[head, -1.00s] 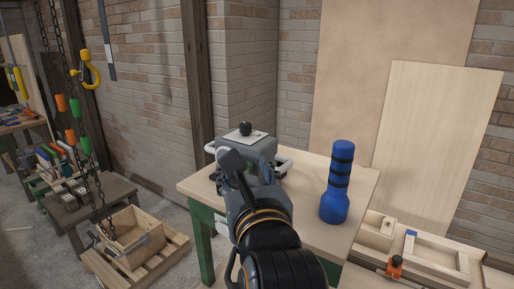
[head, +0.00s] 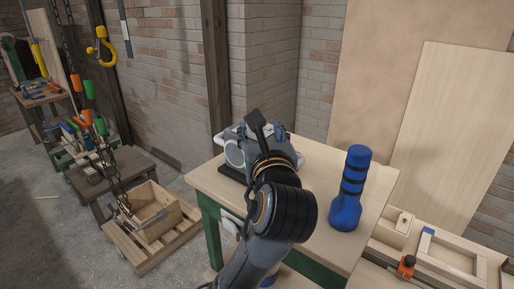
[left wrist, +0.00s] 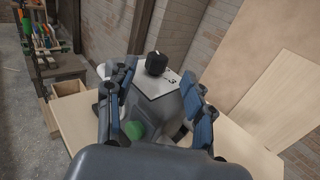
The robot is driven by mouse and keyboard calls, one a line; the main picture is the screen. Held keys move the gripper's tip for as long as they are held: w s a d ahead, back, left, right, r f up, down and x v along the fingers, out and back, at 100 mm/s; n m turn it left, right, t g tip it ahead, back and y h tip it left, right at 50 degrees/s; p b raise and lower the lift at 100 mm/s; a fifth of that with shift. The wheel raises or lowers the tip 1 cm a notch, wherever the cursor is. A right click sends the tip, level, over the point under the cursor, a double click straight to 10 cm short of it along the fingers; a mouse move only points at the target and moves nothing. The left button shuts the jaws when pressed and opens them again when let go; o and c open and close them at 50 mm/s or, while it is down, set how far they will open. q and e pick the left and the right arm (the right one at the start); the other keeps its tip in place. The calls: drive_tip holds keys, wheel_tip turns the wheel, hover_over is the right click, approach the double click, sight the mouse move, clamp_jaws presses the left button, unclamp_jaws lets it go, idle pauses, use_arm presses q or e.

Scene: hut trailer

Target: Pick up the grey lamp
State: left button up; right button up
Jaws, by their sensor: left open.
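The grey lamp (head: 236,153) stands on the light wooden table, mostly hidden behind my left gripper in the head view. In the left wrist view the lamp (left wrist: 155,100) shows a pale top plate with a black knob. A green button lies low between the fingers. My left gripper (left wrist: 161,72) is open, with one blue-padded finger on each side of the lamp's upper part. I cannot tell whether the pads touch it. The gripper (head: 262,130) is over the lamp in the head view. My right gripper is not in view.
A blue flashlight (head: 350,190) stands on the table (head: 318,232) to the right. A wooden tray (head: 450,258) with an orange item is at the lower right. A wooden crate (head: 150,225), a stool and hanging chains are at the left. A brick wall (head: 165,90) stands behind.

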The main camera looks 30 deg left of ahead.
use_arm(q)
drive_tip(key=shift+w+a+r+p, duration=0.2)
drive_tip(key=shift+w+a+p, duration=0.2)
drive_tip(key=shift+w+a, duration=0.3)
drive_tip(key=shift+x, duration=1.15)
drive_tip(key=shift+w+a+f, duration=0.15)
drive_tip(key=shift+w+a, duration=0.05)
drive_tip(key=shift+a, duration=0.2)
drive_tip(key=shift+s+d, duration=0.1)
drive_tip(key=shift+c, duration=0.4)
drive_tip(key=c, duration=0.4)
clamp_jaws()
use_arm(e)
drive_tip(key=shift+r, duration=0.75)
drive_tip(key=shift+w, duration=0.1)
